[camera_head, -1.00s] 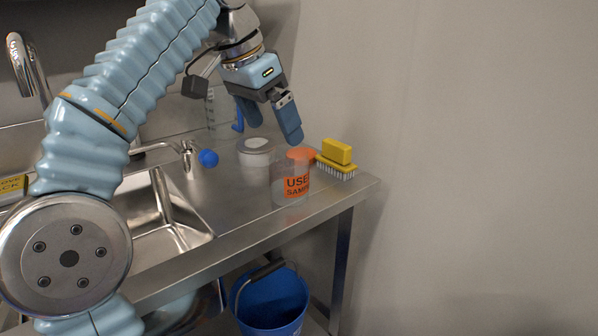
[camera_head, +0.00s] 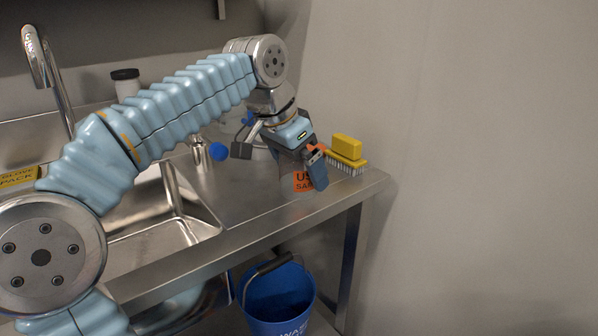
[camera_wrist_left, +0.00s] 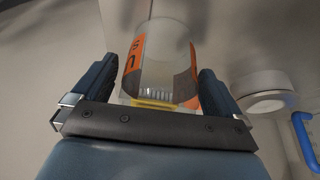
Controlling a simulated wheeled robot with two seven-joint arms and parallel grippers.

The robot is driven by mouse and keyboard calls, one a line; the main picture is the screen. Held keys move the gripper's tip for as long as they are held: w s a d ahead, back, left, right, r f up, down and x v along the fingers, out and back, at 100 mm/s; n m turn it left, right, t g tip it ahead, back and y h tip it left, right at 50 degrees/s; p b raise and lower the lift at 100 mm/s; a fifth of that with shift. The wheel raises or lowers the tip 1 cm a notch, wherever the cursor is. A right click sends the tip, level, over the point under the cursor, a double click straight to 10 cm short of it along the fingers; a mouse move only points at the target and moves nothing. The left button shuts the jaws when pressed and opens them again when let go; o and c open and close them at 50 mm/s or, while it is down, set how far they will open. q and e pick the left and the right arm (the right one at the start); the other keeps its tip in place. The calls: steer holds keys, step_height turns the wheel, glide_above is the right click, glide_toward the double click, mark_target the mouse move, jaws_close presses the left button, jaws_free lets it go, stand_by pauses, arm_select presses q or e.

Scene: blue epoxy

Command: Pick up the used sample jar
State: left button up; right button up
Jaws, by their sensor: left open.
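In the left wrist view the jar (camera_wrist_left: 165,62) shows between the two blue fingers of the open left gripper (camera_wrist_left: 155,85). A gap shows between jar and right finger; whether the left finger touches cannot be told. My right gripper is not in view.
A yellow brush (camera_head: 346,152) stands just right of the jar. A white round container (camera_wrist_left: 262,90) and a blue hooked thing (camera_wrist_left: 304,138) are beside the right finger. The sink (camera_head: 155,225) is left. A blue bucket (camera_head: 278,300) is below the counter.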

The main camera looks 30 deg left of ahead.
arm_select(q)
steer(key=c, duration=1.1)
steer(key=shift+r, duration=0.1)
